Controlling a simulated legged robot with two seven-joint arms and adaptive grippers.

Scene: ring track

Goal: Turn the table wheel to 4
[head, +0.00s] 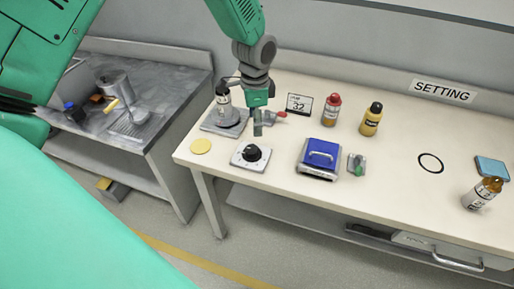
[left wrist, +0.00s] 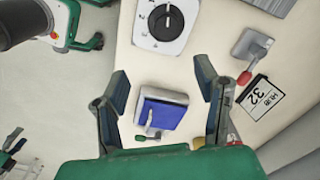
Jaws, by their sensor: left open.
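The table wheel is a black knob on a square white plate with marks around it (head: 253,154), near the front left of the table. It also shows at the top of the left wrist view (left wrist: 167,22), with a white line on the knob. I cannot tell surely which number that line meets. My left gripper (head: 263,125) is above the table, behind and slightly right of the wheel in the head view, apart from it. In the left wrist view its two fingers (left wrist: 162,82) are spread, with nothing between them.
A blue box with a handle (head: 320,155) and a small lever device (head: 356,164) stand right of the wheel. A scale with a bottle (head: 223,118), a red-handled valve (head: 272,116) and a "32" sign (head: 299,104) are behind. A yellow disc (head: 201,146) lies left.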

